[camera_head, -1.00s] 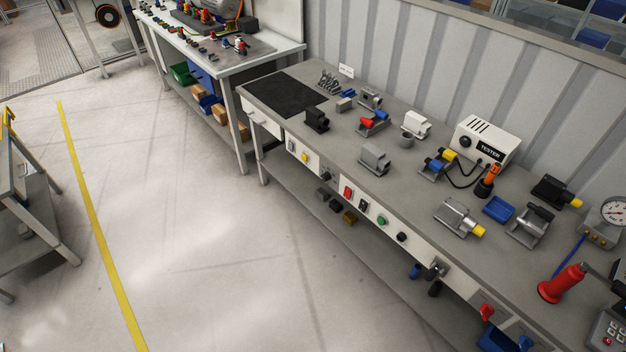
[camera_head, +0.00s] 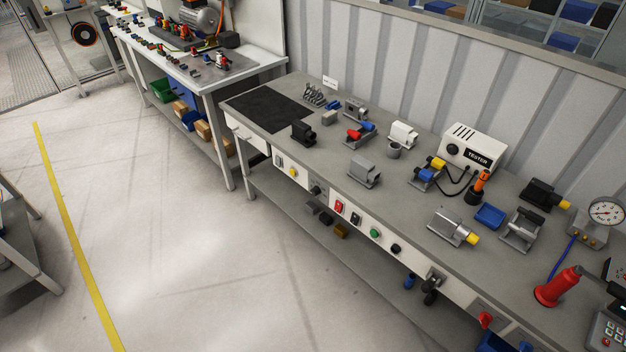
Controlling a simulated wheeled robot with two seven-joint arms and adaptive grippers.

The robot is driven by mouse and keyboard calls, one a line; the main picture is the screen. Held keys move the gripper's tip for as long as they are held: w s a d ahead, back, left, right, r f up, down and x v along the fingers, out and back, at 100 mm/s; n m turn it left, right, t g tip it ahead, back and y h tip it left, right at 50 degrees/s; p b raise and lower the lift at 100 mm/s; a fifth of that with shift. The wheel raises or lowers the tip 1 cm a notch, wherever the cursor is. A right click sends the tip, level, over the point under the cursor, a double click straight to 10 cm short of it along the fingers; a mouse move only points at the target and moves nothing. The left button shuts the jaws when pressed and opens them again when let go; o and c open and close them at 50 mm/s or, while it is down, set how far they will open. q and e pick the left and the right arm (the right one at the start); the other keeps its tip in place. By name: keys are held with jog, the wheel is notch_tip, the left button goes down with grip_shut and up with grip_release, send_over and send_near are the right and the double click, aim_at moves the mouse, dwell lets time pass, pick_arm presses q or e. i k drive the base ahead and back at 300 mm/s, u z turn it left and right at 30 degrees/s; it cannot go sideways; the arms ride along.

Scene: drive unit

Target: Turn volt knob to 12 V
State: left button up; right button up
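No knob label is readable at this size, so I cannot tell which one is the volt knob. A dark rotary knob (camera_head: 316,188) sits on the white front panel of the long grey workbench, right of a yellow button. Another black knob (camera_head: 396,249) sits further right on the same panel, past a green button (camera_head: 375,233). A white box marked TESTER (camera_head: 474,145) stands at the back of the bench with a round black knob (camera_head: 453,151) on its face. Neither of my grippers is in view.
The grey benchtop (camera_head: 310,160) carries several motor-like parts, a blue tray (camera_head: 490,216), a red bottle (camera_head: 557,288) and a pressure gauge (camera_head: 606,212). A second workbench (camera_head: 205,75) stands at the back left. The floor (camera_head: 170,240) before the bench is clear, with a yellow line.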

aim_at(316, 190)
jog(key=i, duration=0.1)
jog(key=z, duration=0.05)
jog(key=k, duration=1.1)
jog(key=u, duration=1.15)
jog(key=i, duration=0.8)
jog(key=u, duration=0.5)
jog(key=i, duration=0.75)
jog(key=z, duration=0.75)
jog(key=i, duration=0.75)
jog(key=z, duration=0.7)
